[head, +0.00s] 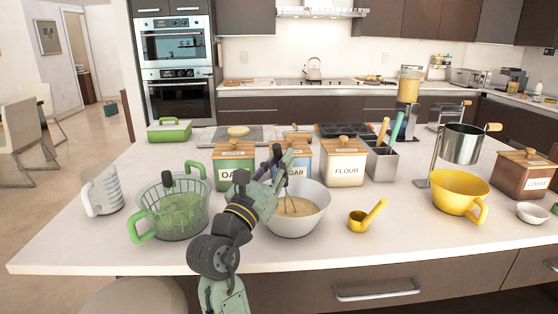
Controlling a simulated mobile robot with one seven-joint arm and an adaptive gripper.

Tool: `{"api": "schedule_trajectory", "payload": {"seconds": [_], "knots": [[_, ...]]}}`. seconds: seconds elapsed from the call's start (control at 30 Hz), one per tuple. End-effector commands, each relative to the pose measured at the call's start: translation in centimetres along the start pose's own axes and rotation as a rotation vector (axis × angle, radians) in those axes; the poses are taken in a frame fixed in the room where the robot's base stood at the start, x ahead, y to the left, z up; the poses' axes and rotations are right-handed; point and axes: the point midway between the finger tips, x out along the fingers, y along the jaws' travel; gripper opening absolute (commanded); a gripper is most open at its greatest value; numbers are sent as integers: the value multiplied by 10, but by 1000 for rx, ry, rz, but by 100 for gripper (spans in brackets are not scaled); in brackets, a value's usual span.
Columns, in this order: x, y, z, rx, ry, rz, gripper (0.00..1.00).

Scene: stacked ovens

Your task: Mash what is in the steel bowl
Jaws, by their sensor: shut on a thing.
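The steel bowl (298,224) stands near the front middle of the island and holds a pale yellow-beige mass (302,206). My arm reaches up from the bottom of the picture to the bowl's left rim. My gripper (274,163) is shut on the upper part of a tool with thin metal wires (289,198), a masher or whisk. The tool's wires reach down into the bowl, and their lower end seems to be in the mass. My gripper is above the bowl's back left side. The tool's handle is partly hidden by the gripper.
A green-handled basket (174,212) and measuring jug (104,190) stand left. Green, blue and FLOUR canisters (343,168) stand close behind the bowl. The counter between bowl and ladle is clear.

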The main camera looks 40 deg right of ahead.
Motion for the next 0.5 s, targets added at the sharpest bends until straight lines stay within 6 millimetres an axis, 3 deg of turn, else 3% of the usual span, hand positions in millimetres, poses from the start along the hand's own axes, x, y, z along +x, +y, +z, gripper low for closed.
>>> {"api": "schedule_trajectory", "payload": {"seconds": [0.17, 0.5], "knots": [[1, 0, 6, 0, -2, 0, 0], [0, 0, 38, 3, -5, -1, 0]]}}
